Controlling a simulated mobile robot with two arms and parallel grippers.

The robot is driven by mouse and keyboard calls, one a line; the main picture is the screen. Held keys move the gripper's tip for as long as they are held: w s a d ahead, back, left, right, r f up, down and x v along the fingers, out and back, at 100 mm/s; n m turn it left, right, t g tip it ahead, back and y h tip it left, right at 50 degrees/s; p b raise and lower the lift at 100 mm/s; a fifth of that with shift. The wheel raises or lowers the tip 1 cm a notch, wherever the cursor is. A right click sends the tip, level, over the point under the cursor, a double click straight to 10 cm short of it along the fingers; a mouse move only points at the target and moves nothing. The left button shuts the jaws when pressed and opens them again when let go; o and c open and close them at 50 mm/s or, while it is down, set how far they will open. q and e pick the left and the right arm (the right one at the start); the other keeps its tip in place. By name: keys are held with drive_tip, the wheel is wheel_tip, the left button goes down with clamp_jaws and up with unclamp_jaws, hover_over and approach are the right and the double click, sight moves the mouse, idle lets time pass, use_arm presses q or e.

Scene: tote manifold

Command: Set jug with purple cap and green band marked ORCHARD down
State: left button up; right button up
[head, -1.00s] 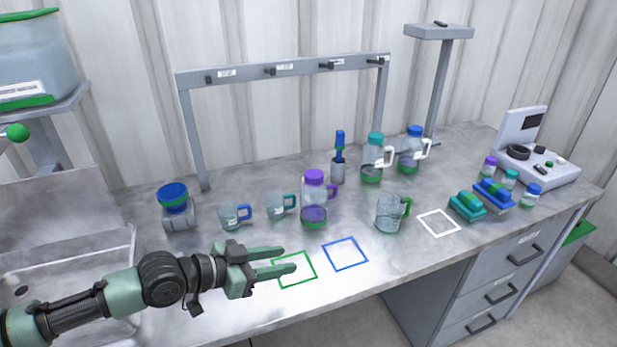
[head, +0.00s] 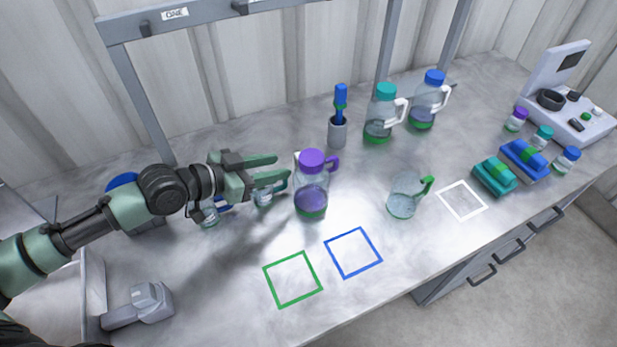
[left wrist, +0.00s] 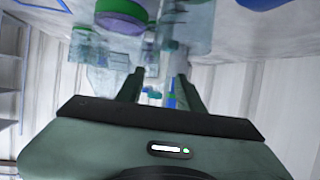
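The jug with the purple cap (head: 312,187) stands upright on the grey counter. It holds purple liquid and has a green band near its base; no marking is legible. My left gripper (head: 281,167) is open and empty, with its fingertips just left of the jug, over the small mugs. The left wrist view shows the fingers (left wrist: 160,90) apart with no jug between them. My right gripper is not in view. A green square outline (head: 292,279) and a blue square outline (head: 352,252) are marked on the counter in front of the jug.
A clear mug with a green handle (head: 404,197) stands right of the jug. A teal-capped jug (head: 381,118) and a blue-capped jug (head: 426,104) stand behind. The arm partly hides the small mugs (head: 209,215). A white square outline (head: 462,200) and both coloured squares are empty.

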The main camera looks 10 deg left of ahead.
use_arm(q)
drive_tip(key=x, duration=0.1)
drive_tip(key=p+x, duration=0.1)
drive_tip(key=x, duration=0.2)
drive_tip(key=shift+w+a+f, duration=0.1)
drive_tip(key=shift+w+f, duration=0.2)
drive_tip(key=shift+f, duration=0.2)
drive_tip(key=shift+w+d+f, duration=0.2)
drive_tip(key=shift+w+d, duration=0.05)
drive_tip(key=shift+d, duration=0.05)
clamp_jaws()
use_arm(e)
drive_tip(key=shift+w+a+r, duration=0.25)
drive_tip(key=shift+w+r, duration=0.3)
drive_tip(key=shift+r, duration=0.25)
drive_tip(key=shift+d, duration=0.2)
